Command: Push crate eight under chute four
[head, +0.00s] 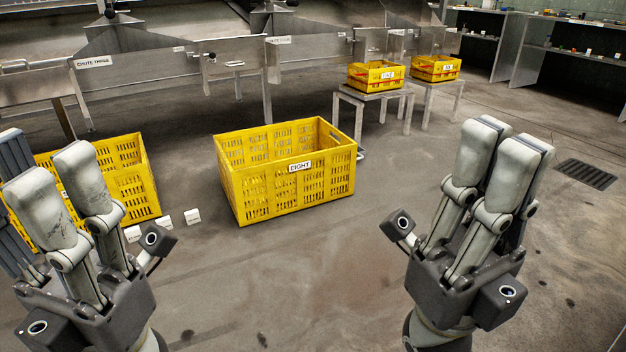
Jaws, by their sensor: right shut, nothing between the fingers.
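Crate eight (265,187) is a large yellow slatted crate, upright on the floor in the middle, with a white EIGHT label on its near side. It appears empty. Chute four (312,52) seems to be the metal chute behind it; its small label is hard to read. My right gripper (502,142) is shut and empty, in front and to the right of the crate, apart from it.
Another large yellow crate (128,178) stands at the left, with small white blocks (192,216) on the floor beside it. Smaller yellow crates (377,76) (435,68) sit on metal stands at the back right. A chute three sign (94,62) hangs back left. Floor around crate eight's front and right is clear.

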